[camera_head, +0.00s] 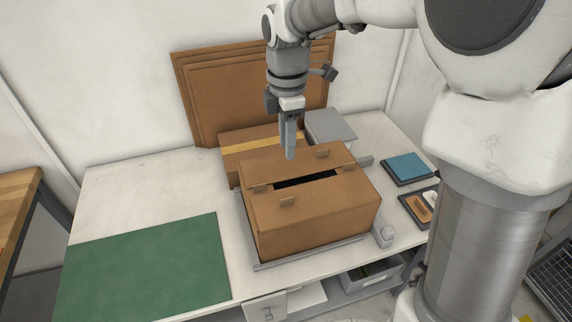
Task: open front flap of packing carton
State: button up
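The brown packing carton (315,228) stands on a grey base plate on the white table. The back flap (262,169) also lies over the top, with another tab (323,153). A dark slot shows between the two flaps. My gripper (290,156) points down over the back part of the carton. It covers part of the back flap; I cannot tell whether it touches it. Its fingers overlap in this view, so their opening is hidden.
A taped carton (234,160) stands behind, with flat cardboard sheets (228,98) against the wall. A grey box (330,126) sits behind right. A blue pad (406,167) and a small tray lie to the right. A green mat (150,268) covers the left front.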

aim_at(287, 196)
notch_tip(287, 196, down, 17)
jog(key=shift+f, duration=0.15)
dwell(0.4)
grip_shut()
dwell(1.3)
